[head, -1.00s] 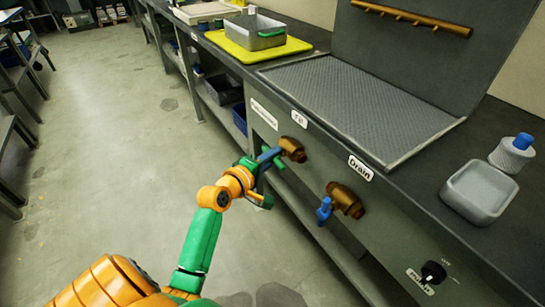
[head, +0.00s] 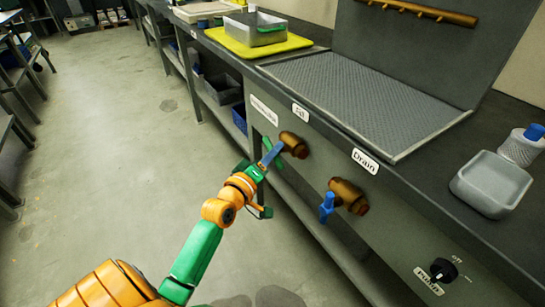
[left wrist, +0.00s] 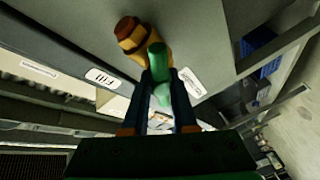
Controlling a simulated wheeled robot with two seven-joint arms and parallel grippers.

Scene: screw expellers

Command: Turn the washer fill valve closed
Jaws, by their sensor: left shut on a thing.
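The brass fill valve (head: 295,144) sticks out of the grey front panel under the "Fill" label (head: 300,113). In the left wrist view, the brass valve body (left wrist: 130,34) is at the top, and the handle (left wrist: 157,62), which looks green there, runs between the two fingers (left wrist: 160,98). My right gripper is not in view.
A brass drain valve (head: 348,195) with a blue handle (head: 327,207) sits to the right, below the "Drain" label (head: 365,161). A black knob (head: 443,269) is farther right. A yellow tray (head: 240,45) rests on the counter. The floor (head: 110,170) at left is clear.

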